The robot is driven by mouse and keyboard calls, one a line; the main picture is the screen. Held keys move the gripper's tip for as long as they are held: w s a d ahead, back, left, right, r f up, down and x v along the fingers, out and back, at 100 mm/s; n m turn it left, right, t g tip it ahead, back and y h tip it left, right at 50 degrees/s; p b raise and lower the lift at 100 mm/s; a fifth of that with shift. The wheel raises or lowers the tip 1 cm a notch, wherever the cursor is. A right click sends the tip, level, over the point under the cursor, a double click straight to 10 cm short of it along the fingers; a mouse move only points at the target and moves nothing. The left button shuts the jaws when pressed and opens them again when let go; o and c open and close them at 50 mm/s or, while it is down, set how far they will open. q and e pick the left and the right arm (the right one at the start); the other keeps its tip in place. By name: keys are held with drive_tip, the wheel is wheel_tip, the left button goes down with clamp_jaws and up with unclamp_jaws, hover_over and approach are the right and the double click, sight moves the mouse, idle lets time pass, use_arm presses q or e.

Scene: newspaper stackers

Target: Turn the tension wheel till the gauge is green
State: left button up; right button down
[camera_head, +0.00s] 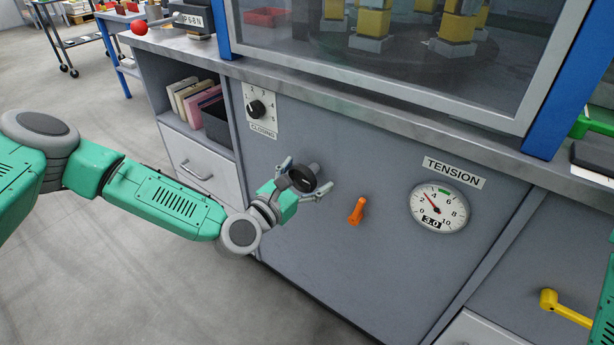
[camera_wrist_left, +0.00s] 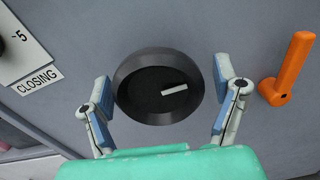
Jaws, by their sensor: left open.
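The tension wheel is a round black knob (camera_wrist_left: 158,86) with a white mark pointing to the right in the left wrist view. In the head view the wheel (camera_head: 318,172) shows on the grey cabinet front, partly hidden by my gripper. My left gripper (camera_head: 304,181) is open in front of it, with one finger on each side; in the left wrist view the left gripper (camera_wrist_left: 165,98) shows gaps beside the rim, very small on the left. The tension gauge (camera_head: 439,208) has its red needle near 3, reads 3.0, and its green band is at the top around 5. My right gripper is not seen.
An orange lever (camera_head: 357,211) sticks out between wheel and gauge; it is close to the right finger in the left wrist view (camera_wrist_left: 289,70). A closing dial (camera_head: 257,108) is up and left. A yellow handle (camera_head: 564,306) is at lower right. A grey worktop edge (camera_head: 380,122) runs above.

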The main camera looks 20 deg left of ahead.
use_arm(q)
drive_tip(key=shift+a, duration=0.1)
drive_tip(key=c, duration=1.2)
drive_tip(key=shift+o, duration=0.2)
